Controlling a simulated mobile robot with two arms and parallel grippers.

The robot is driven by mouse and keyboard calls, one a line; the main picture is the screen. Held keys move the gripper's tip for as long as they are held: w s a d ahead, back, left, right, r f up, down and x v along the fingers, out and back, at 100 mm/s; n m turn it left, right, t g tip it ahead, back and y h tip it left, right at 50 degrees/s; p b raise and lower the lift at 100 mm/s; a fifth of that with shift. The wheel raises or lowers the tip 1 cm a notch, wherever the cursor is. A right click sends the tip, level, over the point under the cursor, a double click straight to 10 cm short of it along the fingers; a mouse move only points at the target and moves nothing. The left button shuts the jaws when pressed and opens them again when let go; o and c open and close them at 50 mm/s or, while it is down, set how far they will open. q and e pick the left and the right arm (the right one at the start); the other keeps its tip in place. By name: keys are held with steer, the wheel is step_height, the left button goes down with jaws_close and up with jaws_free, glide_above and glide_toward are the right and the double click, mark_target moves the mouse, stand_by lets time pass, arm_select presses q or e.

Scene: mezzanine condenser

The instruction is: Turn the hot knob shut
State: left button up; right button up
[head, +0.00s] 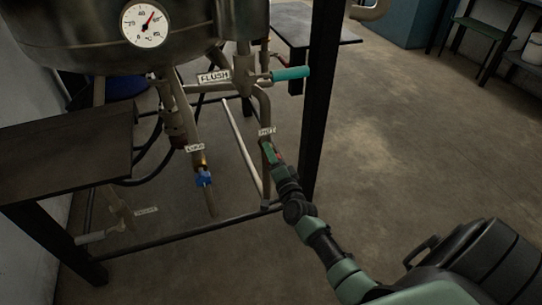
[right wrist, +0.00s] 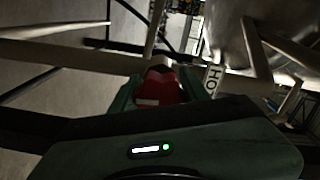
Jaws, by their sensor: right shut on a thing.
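The hot knob is red (right wrist: 160,88). In the right wrist view it sits between the fingers of my right gripper (right wrist: 160,80), below the pipe end. In the head view my right gripper (head: 271,150) reaches the pipe just under the white HOT label (head: 266,131). It is shut on the knob, with a bit of red showing beside the fingers. The gripper hides most of the knob there, and I cannot tell how far it is turned. The HOT label also shows partly in the right wrist view (right wrist: 213,79). My left gripper is not in view.
A steel vessel with a dial gauge (head: 145,23) hangs above. A teal-handled valve (head: 290,73) is by the FLUSH label (head: 214,77). A blue knob (head: 203,178) is on the left pipe. A black post (head: 320,90) stands close right of my gripper. The floor to the right is clear.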

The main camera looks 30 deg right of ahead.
steer(key=shift+m, duration=0.6)
steer(key=o, duration=1.4)
steer(key=shift+c, duration=0.2)
steer(key=shift+s, duration=0.1)
steer(key=p+v, duration=0.1)
steer(key=v, duration=0.6)
steer(key=shift+s, duration=0.35)
